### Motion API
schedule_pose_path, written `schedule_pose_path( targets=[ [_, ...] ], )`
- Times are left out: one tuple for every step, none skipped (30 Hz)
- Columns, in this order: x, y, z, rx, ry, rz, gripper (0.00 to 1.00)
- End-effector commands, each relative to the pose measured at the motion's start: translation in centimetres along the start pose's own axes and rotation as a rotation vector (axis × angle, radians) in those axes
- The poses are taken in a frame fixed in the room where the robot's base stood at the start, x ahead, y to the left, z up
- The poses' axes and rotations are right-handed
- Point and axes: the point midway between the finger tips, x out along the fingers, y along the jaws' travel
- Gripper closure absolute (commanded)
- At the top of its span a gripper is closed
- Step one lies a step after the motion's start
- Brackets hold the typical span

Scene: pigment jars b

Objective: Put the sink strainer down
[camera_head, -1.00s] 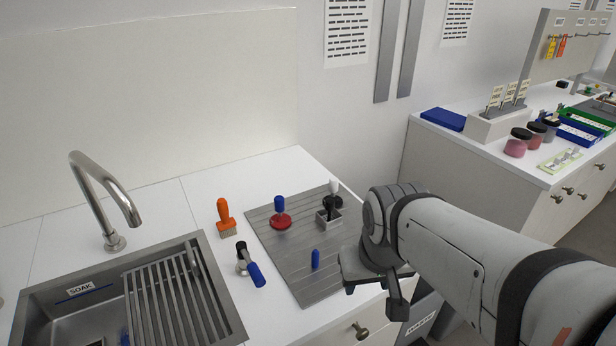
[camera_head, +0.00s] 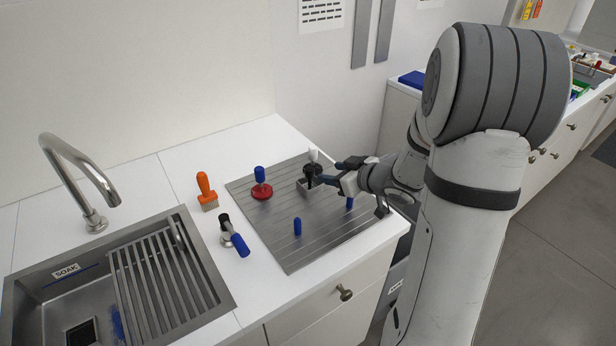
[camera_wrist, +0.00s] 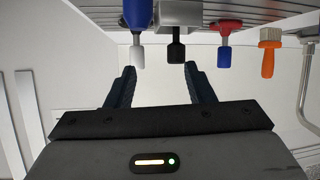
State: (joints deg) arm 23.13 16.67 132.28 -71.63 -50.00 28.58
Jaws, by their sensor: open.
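A grey metal square piece with a black knob (camera_head: 312,171), which seems to be the sink strainer, stands upright on the ribbed steel drainboard (camera_head: 270,215). My gripper (camera_head: 338,170) comes in from the right at about knob height. In the wrist view, which is upside down, my gripper (camera_wrist: 160,72) is open and empty. The black knob (camera_wrist: 176,51) lies just beyond and between the fingertips, apart from them, below the grey body (camera_wrist: 178,14) in that picture. A white handle on a blue piece (camera_wrist: 137,15) is beside it; in the head view only its white top shows.
On the drainboard stand a red disc with a blue handle (camera_head: 261,186) and a blue peg (camera_head: 297,227). An orange brush (camera_head: 206,190) and a blue-handled tool (camera_head: 236,240) are on the white counter. The sink (camera_head: 45,290) with faucet (camera_head: 75,175) is left.

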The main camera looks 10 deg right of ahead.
Motion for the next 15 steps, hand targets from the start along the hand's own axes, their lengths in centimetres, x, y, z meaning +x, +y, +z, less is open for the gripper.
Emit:
schedule_pose_path(
  targets=[
    [0.1,-0.2,0.3,0.011,0.016,-0.035,0.52],
    [0.1,-0.5,0.4,0.014,0.025,-0.056,0.52],
    [0.2,-0.7,0.5,0.018,0.036,-0.077,0.52],
    [0.2,-0.9,0.5,0.019,0.041,-0.089,0.52],
    [0.3,-1.0,0.6,0.022,0.046,-0.1,0.52],
    [0.5,-1.2,0.6,0.024,0.049,-0.108,0.52],
    [0.8,-1.3,0.6,0.025,0.051,-0.113,0.52],
    [1.1,-1.3,0.6,0.025,0.051,-0.115,0.52],
    [1.5,-1.4,0.5,0.024,0.052,-0.116,0.52],
    [1.9,-1.5,0.5,0.024,0.053,-0.116,0.52],
    [2.3,-1.5,0.5,0.024,0.052,-0.116,0.52],
    [2.7,-1.6,0.4,0.024,0.052,-0.116,0.52],
    [3.0,-1.6,0.3,0.024,0.052,-0.115,0.52],
    [3.3,-1.7,0.3,0.024,0.052,-0.115,0.52],
    [3.8,-1.8,0.2,0.024,0.051,-0.116,0.52]
  ],
)
